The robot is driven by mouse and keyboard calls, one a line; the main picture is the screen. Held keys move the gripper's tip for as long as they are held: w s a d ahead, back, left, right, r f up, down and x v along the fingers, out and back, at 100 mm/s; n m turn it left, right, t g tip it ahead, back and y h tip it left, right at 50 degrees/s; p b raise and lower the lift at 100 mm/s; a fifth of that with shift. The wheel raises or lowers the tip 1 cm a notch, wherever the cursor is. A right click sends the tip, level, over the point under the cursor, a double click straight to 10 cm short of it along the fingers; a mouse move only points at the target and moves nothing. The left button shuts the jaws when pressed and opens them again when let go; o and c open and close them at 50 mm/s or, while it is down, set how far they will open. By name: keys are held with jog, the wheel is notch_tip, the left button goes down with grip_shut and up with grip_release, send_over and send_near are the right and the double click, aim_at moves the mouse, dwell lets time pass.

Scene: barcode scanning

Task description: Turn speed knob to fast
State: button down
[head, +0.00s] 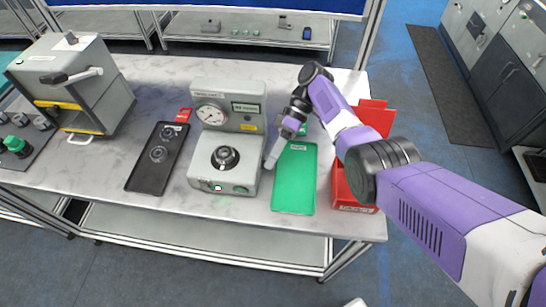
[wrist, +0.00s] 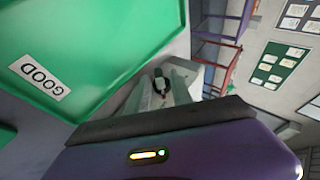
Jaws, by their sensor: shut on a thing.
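The grey test machine (head: 239,120) stands on the table with a round gauge on its upright back. A black round knob (head: 225,158) sits on its flat top, apart from my gripper in the head view. My gripper (head: 270,163) reaches down at the right side of the machine, between it and the green tray (head: 294,178). In the wrist view my gripper (wrist: 160,88) has its fingers closed around a small dark and white knob-like piece (wrist: 159,84). The fingers hide most of that piece, and I cannot read any speed marking.
The green tray marked GOOD (wrist: 42,82) lies close beside my gripper. A red bin (head: 342,190) stands right of it, under my arm. A black tray (head: 158,156) lies left of the machine, and a grey box with a lever (head: 70,85) stands farther left.

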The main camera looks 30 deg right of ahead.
dwell(0.3)
jog(key=c, duration=1.5)
grip_release()
jog(key=shift+b+v, duration=0.3)
jog(key=shift+v, duration=3.55)
